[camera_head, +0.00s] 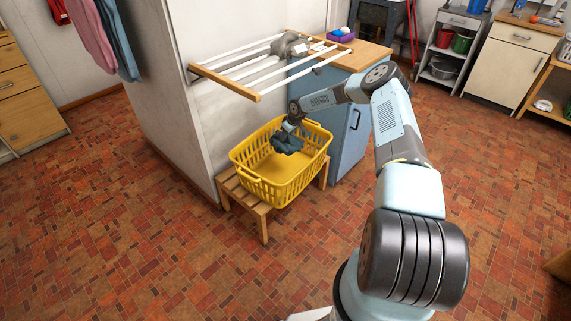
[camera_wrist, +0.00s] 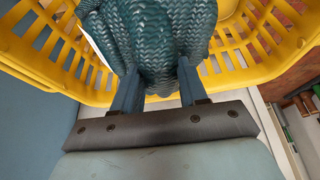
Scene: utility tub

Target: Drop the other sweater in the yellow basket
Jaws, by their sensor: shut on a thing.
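The yellow basket (camera_head: 272,176) stands on a low wooden stool, open at the top. My gripper (camera_head: 292,130) is over the basket opening, near its far side by the blue cabinet. It is shut on a teal knitted sweater (camera_head: 287,144), which is bunched and hangs at the basket's mouth. In the wrist view the sweater (camera_wrist: 155,40) fills the space between the fingers (camera_wrist: 158,90), with the basket's slotted wall (camera_wrist: 255,45) behind it. A grey bunched cloth, perhaps a sweater (camera_head: 290,46), lies over the drying rack. The basket floor that shows is bare.
The wooden-framed drying rack (camera_head: 240,74) juts from the wall above and behind the basket. The blue cabinet (camera_head: 345,135) with a wooden top stands close behind the basket. The wooden stool (camera_head: 252,205) bears the basket. Tiled floor is clear in front and to the left.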

